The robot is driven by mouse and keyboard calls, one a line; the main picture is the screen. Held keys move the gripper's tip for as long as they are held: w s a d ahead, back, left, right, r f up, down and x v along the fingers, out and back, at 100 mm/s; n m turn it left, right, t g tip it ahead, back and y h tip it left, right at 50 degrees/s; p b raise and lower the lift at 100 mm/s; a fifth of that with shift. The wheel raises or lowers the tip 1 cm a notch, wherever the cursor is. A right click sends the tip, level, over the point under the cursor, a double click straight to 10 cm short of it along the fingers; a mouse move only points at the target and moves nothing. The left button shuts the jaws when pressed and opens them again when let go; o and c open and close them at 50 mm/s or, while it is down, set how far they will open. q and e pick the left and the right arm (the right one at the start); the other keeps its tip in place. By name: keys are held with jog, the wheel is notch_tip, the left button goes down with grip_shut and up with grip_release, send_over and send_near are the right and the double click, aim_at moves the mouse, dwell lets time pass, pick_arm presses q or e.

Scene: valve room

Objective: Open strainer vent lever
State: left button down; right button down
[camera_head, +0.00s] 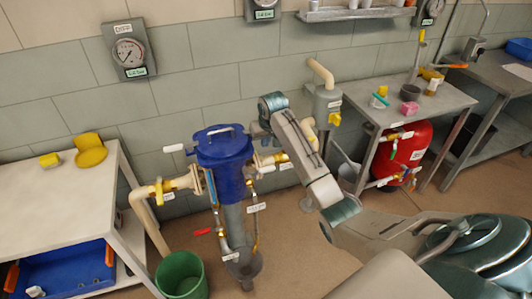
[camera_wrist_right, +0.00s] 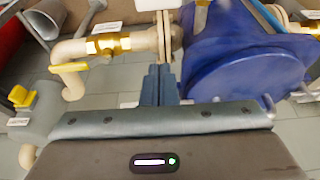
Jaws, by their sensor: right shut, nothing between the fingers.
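The blue strainer (camera_head: 222,165) stands upright in the middle of the head view, with a blue lid and bar on top. A white-handled lever (camera_head: 174,148) sticks out left near its top. A red lever (camera_head: 203,232) sits low on its left side. The labels are too small to read. My right gripper (camera_head: 256,132) is at the strainer's upper right. In the right wrist view its fingers (camera_wrist_right: 160,76) are shut and empty, beside the blue body (camera_wrist_right: 235,50) and in front of a pipe flange. My left gripper is out of view.
A brass valve with a yellow lever (camera_wrist_right: 70,67) is left of my fingers in the wrist view. A green bucket (camera_head: 181,274) stands on the floor by the strainer. A white table (camera_head: 50,205) is left; a metal bench (camera_head: 385,105) and red tank (camera_head: 410,150) are right.

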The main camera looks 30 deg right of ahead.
aim_at(260, 172)
notch_tip(260, 172, down, 9)
jog(key=s+p, duration=0.1)
jog(key=p, duration=0.3)
jog(key=shift+a+r, duration=0.15)
dwell(0.5)
